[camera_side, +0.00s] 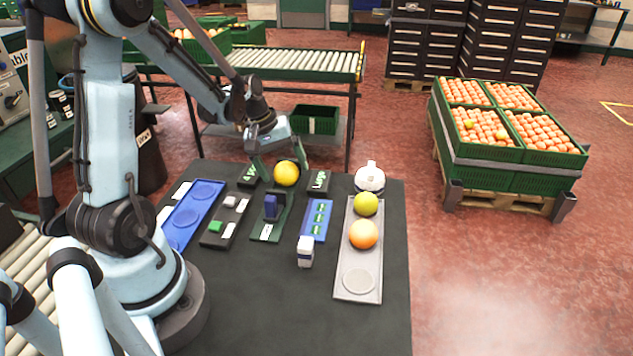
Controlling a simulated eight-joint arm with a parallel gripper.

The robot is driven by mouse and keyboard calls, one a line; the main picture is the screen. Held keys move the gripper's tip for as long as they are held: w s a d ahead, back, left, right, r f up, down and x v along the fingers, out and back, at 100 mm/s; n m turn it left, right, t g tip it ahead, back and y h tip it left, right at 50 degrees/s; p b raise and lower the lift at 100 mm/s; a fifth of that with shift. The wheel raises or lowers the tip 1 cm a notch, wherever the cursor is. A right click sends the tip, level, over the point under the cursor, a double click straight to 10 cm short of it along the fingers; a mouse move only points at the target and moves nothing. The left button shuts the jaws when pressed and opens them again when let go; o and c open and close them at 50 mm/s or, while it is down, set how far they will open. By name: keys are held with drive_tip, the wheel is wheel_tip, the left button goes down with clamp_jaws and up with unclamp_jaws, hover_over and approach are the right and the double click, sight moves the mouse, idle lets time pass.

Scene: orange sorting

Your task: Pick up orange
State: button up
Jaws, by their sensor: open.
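A yellow-orange fruit (286,173) sits near the far edge of the dark table. My gripper (283,166) points down at it, with one finger at its left and one at its right. The fingers are apart, and a gap to the fruit seems to show at the right; contact on the left is hard to tell. A yellow-green fruit (366,204) and an orange one (363,234) sit in a grey tray (345,275) at the right, whose near round recess is empty.
A white rounded object (369,177) stands behind the tray. Blue (184,226) and dark holders, labelled blocks (319,181) and a small white bottle (305,252) are on the table (300,315). Crates of oranges (555,160) stand on a pallet at right. The table front is clear.

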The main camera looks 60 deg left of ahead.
drive_tip(key=shift+f, duration=0.2)
drive_tip(key=shift+c, duration=0.3)
drive_tip(key=c, duration=1.2)
drive_tip(key=shift+c, duration=0.2)
drive_tip(key=shift+r, duration=0.15)
